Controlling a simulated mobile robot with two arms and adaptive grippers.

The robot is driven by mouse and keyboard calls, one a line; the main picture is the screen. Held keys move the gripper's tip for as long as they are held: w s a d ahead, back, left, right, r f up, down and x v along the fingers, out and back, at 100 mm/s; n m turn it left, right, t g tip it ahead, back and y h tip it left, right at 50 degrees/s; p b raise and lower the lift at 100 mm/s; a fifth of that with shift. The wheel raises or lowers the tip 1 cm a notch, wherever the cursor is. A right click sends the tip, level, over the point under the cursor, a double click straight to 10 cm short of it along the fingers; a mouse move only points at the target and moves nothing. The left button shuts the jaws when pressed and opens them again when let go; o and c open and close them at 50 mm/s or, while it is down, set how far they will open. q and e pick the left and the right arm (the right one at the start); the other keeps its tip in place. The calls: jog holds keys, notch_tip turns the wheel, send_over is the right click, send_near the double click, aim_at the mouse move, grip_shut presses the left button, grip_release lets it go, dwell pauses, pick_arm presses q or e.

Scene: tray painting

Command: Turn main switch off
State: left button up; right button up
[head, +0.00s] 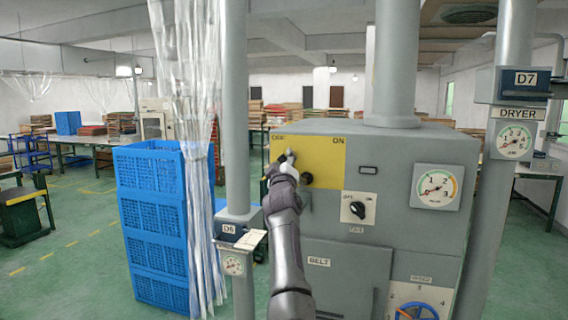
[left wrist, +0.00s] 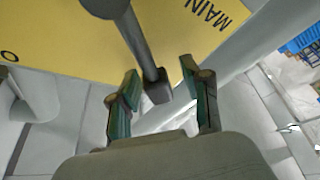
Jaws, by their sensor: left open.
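The main switch has a yellow plate (head: 325,153) marked OFF at its left and ON at its right, on a grey cabinet. Its dark round hub (head: 306,178) shows just right of my left gripper (head: 286,158). In the left wrist view, the dark grey lever (left wrist: 143,45) runs down from the hub, and its block-shaped end lies between the spread fingers of my left gripper (left wrist: 159,76). The fingers are open, with gaps to the lever. My gripper hides most of the lever in the head view. My right gripper is out of view.
The cabinet also carries a rotary knob (head: 358,210), a gauge (head: 436,187) and a blue handwheel (head: 417,311). A grey post (head: 236,110) and stacked blue crates (head: 153,225) stand to the left. Green floor (head: 70,250) is clear farther left.

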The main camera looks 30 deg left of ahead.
pick_arm(q)
jog(key=v, duration=1.2)
dwell(0.3)
